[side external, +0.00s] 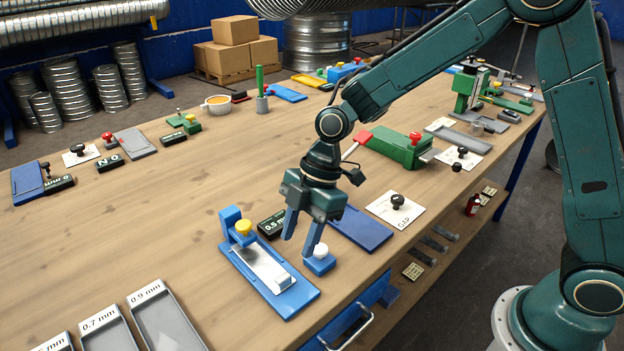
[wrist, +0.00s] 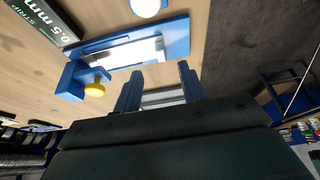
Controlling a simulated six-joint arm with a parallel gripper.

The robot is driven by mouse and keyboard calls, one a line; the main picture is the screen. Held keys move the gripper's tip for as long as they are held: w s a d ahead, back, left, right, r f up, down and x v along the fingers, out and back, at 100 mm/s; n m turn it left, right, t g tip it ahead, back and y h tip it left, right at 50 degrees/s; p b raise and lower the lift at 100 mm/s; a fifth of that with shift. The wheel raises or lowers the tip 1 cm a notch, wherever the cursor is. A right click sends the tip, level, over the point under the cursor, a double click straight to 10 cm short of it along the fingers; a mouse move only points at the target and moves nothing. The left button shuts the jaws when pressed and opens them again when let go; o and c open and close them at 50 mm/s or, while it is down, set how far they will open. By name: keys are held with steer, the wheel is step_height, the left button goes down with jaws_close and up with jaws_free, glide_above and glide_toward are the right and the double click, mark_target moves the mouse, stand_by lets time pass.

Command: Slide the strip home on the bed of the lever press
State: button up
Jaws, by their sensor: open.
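A small blue press (side external: 230,220) with a yellow knob (side external: 243,227) stands at the near part of the bench. My gripper (side external: 300,247) is open and empty, fingers pointing down, above and just right of the bed. In the wrist view the fingers (wrist: 160,85) are apart, with the strip (wrist: 130,53), bed (wrist: 175,30) and yellow knob (wrist: 95,89) beyond them. No contact shows.
A white-knobbed blue block (side external: 319,264) stands close beside my gripper. A dark 0.5 mm box (side external: 272,223) and a blue plate (side external: 360,229) lie behind. Labelled grey trays (side external: 167,318) are at the near left.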

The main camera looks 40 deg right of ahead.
mark_target(288, 275)
steer(key=shift+x, duration=3.8)
jaws_close()
steer(key=shift+s, duration=0.1)
steer(key=shift+s+r, duration=0.2)
steer(key=shift+s, duration=2.45)
steer(key=shift+r, duration=0.15)
step_height(288, 275, up, 7)
